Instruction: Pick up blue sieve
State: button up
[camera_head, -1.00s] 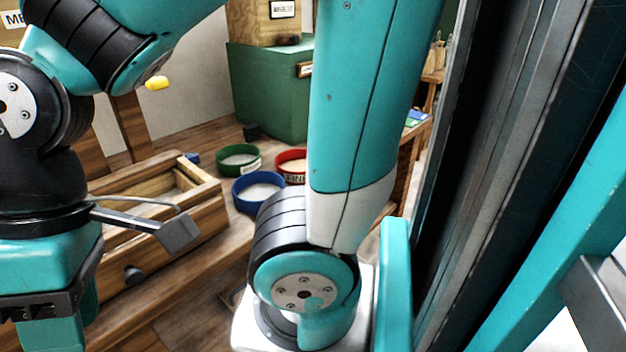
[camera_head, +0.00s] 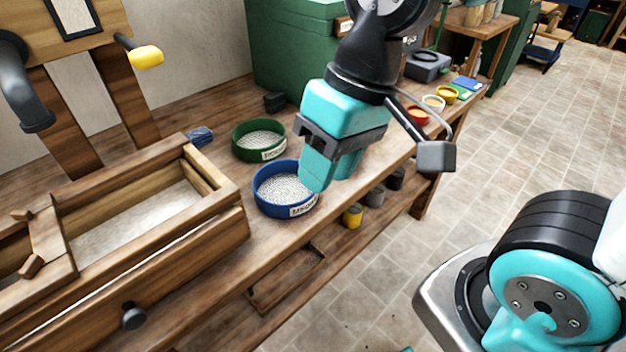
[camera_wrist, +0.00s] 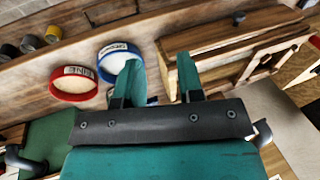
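The blue sieve (camera_head: 260,203) stands on the wooden bench, with pale mesh and a white label on its front. It also shows in the wrist view (camera_wrist: 105,70), partly hidden behind one finger. My gripper (camera_head: 321,180) hangs fingers down at the sieve's right side and covers part of its rim. In the wrist view my gripper (camera_wrist: 158,66) has its two fingers apart, with nothing clearly held between them. I cannot tell whether a finger touches the sieve.
A green sieve (camera_head: 242,146) stands behind the blue one. A red sieve (camera_wrist: 57,92) shows in the wrist view. A wooden box with a drawer (camera_head: 215,222) is at left. A green cabinet (camera_head: 290,50) stands behind.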

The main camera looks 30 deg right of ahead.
jog(key=w+d+f+m+h+p, duration=0.1)
jog(key=w+d+m+h, duration=0.1)
jog(key=w+m, duration=0.5)
jog(key=m+h+p, duration=0.1)
jog(key=m+h, duration=0.1)
jog(key=m, duration=0.6)
send_over(312, 205)
notch_tip(312, 205, down, 4)
notch_tip(312, 205, down, 12)
jog(key=shift+w+d+r, duration=0.1)
jog(key=shift+w+r, duration=0.05)
jog(key=shift+r, duration=0.05)
jog(key=shift+f, duration=3)
grip_shut()
